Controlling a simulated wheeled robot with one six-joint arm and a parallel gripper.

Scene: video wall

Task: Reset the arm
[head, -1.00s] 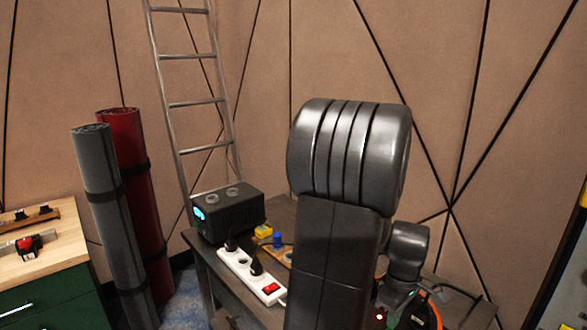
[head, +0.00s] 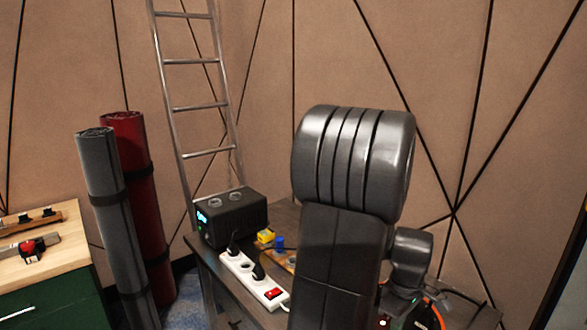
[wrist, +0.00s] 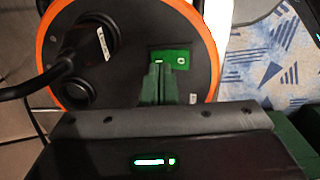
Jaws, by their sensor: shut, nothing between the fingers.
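My arm (head: 345,230) rises in the middle of the head view, bent at a large dark joint, with its outer part reaching down at the lower right. In the wrist view my gripper (wrist: 158,72) is shut, its fingers together with nothing between them. It is in front of a black cable reel (wrist: 125,72) with an orange rim, overlapping a green socket panel (wrist: 172,57) on its face. I cannot tell whether the fingers touch it. In the head view the reel is mostly hidden behind my arm.
A dark table (head: 213,278) bears a white power strip (head: 240,268) with plugs, a black power box (head: 232,215) and small yellow and blue items. Rolled mats (head: 103,190), a ladder (head: 198,108) and a green cabinet (head: 50,305) stand left. Open space surrounds my upper arm.

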